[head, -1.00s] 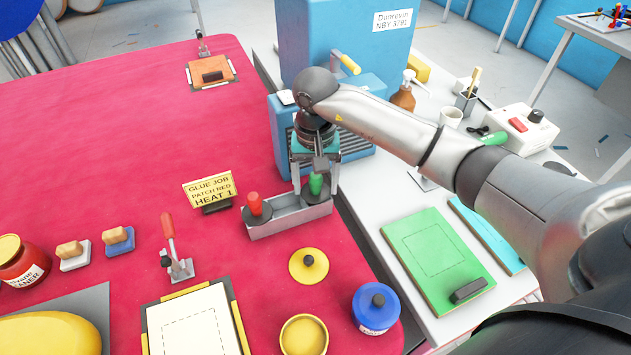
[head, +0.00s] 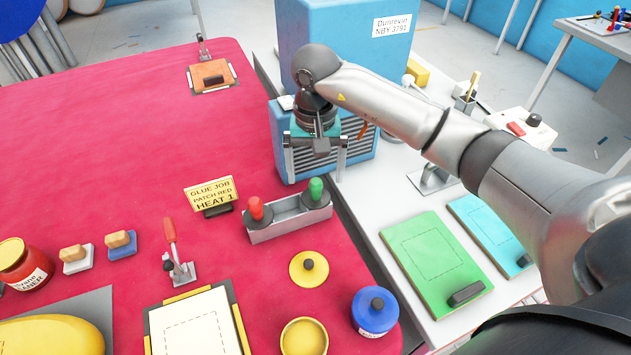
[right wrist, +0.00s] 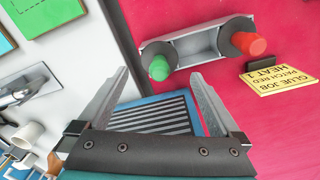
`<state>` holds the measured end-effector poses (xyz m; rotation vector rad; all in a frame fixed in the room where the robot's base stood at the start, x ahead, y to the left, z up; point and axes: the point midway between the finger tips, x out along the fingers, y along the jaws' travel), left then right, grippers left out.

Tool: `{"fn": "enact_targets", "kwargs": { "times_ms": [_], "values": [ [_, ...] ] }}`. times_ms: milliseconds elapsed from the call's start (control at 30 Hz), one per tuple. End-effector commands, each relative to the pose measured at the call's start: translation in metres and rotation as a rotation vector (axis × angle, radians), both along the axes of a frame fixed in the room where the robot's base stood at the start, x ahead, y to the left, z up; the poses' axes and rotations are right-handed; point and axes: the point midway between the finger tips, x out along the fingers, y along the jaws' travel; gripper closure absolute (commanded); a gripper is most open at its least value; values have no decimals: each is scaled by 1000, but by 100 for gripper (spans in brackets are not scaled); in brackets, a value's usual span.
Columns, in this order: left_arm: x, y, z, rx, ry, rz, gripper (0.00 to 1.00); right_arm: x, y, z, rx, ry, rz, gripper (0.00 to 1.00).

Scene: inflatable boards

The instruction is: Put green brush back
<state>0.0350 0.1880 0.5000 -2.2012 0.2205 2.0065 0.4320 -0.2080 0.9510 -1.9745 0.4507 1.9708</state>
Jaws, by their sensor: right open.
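The green brush (head: 316,191) stands upright in the right end of the grey metal holder (head: 277,229) on the red table. It also shows in the right wrist view (right wrist: 159,67). The red brush (head: 256,208) stands in the holder's left end. My right gripper (head: 314,175) is open and empty, above and behind the holder, in front of the blue heater unit. In the right wrist view the fingers (right wrist: 162,85) are spread wide, with the green brush beyond them and touching neither. My left gripper is out of view.
A yellow sign (head: 210,191) reading "GLUE JOB PATCH RED HEAT 1" stands left of the holder. A yellow lid (head: 309,268), blue pot (head: 375,311) and red toggle clamp (head: 175,252) are in front. A green board (head: 436,255) lies on the white bench.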

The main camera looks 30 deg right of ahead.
Motion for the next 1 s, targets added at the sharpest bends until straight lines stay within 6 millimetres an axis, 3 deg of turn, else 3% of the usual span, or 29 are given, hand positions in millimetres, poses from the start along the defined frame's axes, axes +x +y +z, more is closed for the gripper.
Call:
{"fn": "enact_targets", "kwargs": {
  "times_ms": [33, 200, 400, 1000],
  "values": [
    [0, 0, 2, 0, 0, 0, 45, 1, -1, 15, -4, -5, 0, 0],
    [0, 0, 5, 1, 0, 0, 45, 1, 0, 50, -2, -4, -1, 0],
    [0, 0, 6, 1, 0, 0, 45, 0, 0, 73, -1, 0, -1, 0],
    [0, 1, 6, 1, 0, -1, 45, 0, 0, 78, -1, 2, -1, 0]
  ]
}}
